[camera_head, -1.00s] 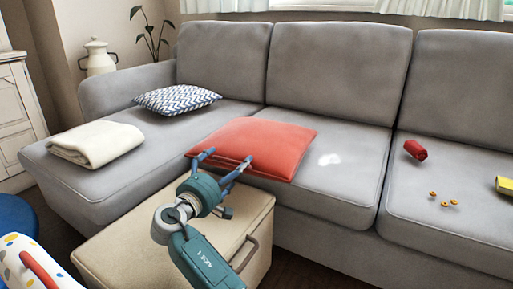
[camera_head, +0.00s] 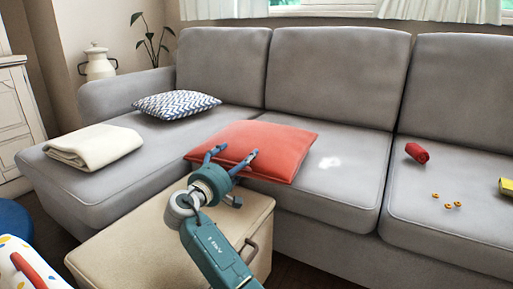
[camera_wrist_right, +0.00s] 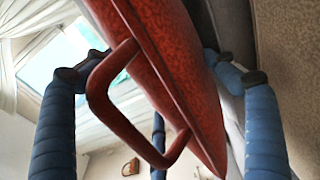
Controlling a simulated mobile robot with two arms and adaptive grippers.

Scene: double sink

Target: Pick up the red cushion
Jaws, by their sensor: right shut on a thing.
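The red cushion (camera_head: 268,148) lies on the grey sofa seat, its near edge at the seat's front edge. My right gripper (camera_head: 231,156) is at this near edge, with its blue fingers shut on the cushion. In the right wrist view the cushion (camera_wrist_right: 175,65) runs between the fingers, with a red loop like a handle (camera_wrist_right: 101,92) along its side. Whether the fingertips pinch the edge or the loop is hard to tell. My left gripper is not in view.
A beige ottoman (camera_head: 150,240) stands below my right arm, in front of the sofa (camera_head: 330,225). A patterned cushion (camera_head: 176,104) and a folded white blanket (camera_head: 95,147) lie to the left. A red roll (camera_head: 416,153) and several small orange pieces (camera_head: 446,200) lie to the right.

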